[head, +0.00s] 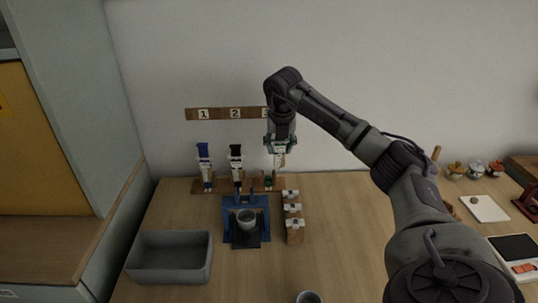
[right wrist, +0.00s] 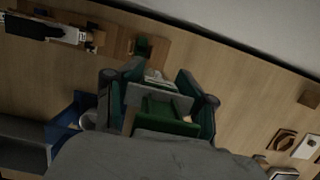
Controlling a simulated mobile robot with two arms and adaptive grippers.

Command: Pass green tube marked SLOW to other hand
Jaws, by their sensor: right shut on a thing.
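My right gripper (head: 281,148) is raised in front of the wall, above the right end of the wooden rack. It is shut on the green tube (right wrist: 165,112), which shows green with a pale flat part between the fingers in the right wrist view. In the head view only a pale lower part of the tube (head: 280,160) shows below the fingers. I cannot read the SLOW mark. My left gripper is not in view.
A blue-topped tube (head: 204,165) and a black-topped tube (head: 236,165) stand at the rack. A blue stand with a grey cup (head: 246,219), a grey bin (head: 170,258) and a wooden block row with white tags (head: 294,228) are in front. The table's middle is clear.

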